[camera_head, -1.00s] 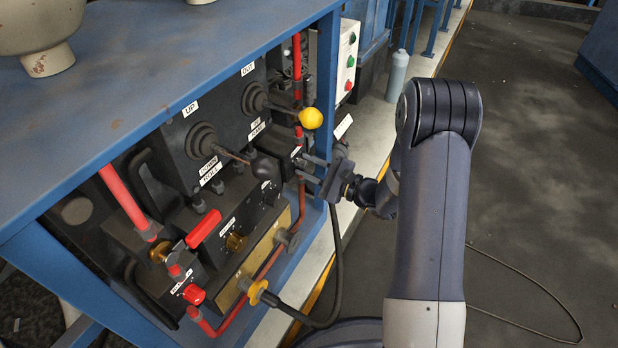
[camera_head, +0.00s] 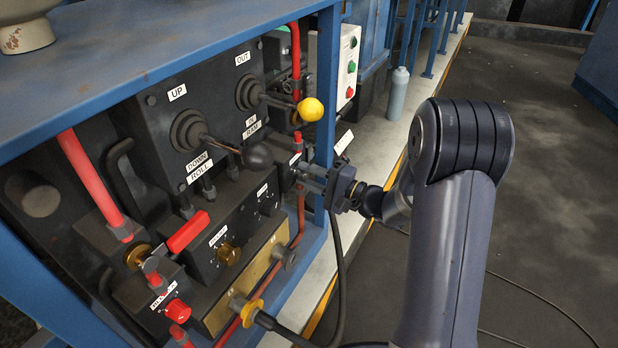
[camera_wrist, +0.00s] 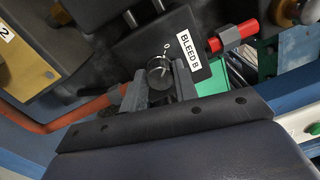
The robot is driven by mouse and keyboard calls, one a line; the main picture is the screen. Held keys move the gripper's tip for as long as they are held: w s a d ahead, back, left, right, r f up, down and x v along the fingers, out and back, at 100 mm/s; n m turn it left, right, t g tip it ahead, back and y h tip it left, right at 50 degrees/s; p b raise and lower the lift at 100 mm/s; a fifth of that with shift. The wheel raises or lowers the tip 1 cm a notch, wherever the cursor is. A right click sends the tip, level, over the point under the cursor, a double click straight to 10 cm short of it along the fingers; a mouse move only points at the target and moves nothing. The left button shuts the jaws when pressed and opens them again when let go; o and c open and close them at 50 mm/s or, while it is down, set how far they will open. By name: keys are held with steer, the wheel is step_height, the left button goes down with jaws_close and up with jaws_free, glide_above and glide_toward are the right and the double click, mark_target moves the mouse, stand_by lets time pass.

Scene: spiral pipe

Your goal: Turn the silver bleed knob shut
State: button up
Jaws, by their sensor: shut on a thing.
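The bleed knob (camera_wrist: 158,70) is a small round knob with a pale face, beside a white "BLEED B" label (camera_wrist: 194,50) in the wrist view. A "0" mark shows just above it. My gripper (camera_wrist: 160,84) has a finger on each side of the knob and is shut on it. In the head view my gripper (camera_head: 308,177) reaches from the right past the blue frame post to the dark valve block. The knob is too small and covered to make out there.
A lever with a yellow ball (camera_head: 311,109) and one with a dark ball (camera_head: 257,155) stick out near my gripper. A blue post (camera_head: 326,90) stands close by. A red pipe (camera_wrist: 233,37) runs beside the knob. A black hose (camera_head: 338,270) hangs below. Open floor lies right.

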stand_by(0.3)
steer(key=o, duration=1)
steer(key=p+v, duration=0.3)
steer(key=v, duration=0.7)
steer(key=shift+s+d, duration=0.2)
steer(key=shift+d, duration=0.1)
